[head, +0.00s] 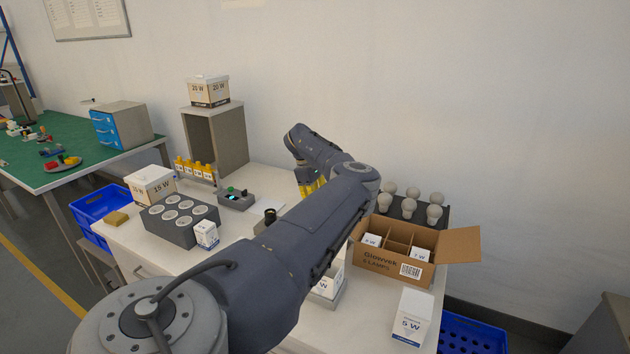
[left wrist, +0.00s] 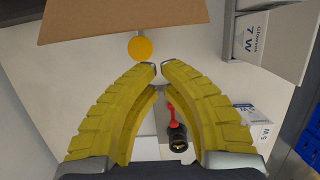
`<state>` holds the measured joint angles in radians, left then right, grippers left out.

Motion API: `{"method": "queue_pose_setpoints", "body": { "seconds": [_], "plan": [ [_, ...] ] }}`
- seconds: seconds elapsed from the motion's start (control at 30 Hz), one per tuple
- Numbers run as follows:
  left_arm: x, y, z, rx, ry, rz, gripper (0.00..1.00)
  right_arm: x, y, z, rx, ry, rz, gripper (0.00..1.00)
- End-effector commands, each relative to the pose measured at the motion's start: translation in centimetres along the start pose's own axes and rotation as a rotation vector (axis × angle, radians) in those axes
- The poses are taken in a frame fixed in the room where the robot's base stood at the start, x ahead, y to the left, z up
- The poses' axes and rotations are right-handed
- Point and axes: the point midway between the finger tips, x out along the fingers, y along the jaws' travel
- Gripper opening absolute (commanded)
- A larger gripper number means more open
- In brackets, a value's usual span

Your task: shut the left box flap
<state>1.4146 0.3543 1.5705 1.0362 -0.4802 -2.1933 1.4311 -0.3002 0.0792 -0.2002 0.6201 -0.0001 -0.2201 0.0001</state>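The cardboard box (head: 380,260), marked Glowvek, stands open at the right of the table, with small bulb cartons in some compartments. Its right flap (head: 460,245) is folded outward. In the head view, my left arm hides the box's left side, so its left flap cannot be seen there. In the left wrist view, a brown cardboard panel (left wrist: 120,18) fills the top, beyond the fingertips; it looks like a flap. My left gripper (left wrist: 159,68) has its yellow fingertips together with nothing between them. In the head view, the gripper (head: 311,187) is partly behind my arm. My right gripper is not in view.
Several bulbs (head: 411,203) stand in a dark rack behind the box. A 5 W carton (head: 411,318) stands in front. A carton in a grey tray (head: 335,298) is left of it. A black and red part (left wrist: 176,130) lies under the fingers. A blue crate (head: 470,335) is below right.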

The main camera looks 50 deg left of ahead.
Motion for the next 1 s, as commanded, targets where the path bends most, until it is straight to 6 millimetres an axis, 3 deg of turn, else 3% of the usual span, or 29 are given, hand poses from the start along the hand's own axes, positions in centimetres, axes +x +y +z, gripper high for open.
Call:
{"method": "queue_pose_setpoints", "body": {
  "seconds": [0.2, 0.5, 1.0],
  "plan": [
    [3.8, -0.1, -0.1, 0.001, 0.002, -0.003, 0.00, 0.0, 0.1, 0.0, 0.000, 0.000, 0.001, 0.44],
    [1.6, 0.0, 2.5, 0.002, 0.001, 0.001, 0.00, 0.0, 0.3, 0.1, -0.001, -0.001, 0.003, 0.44],
    [1.0, 0.0, 3.1, 0.001, 0.001, 0.000, 0.00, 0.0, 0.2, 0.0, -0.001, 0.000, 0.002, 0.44]
  ]
}}
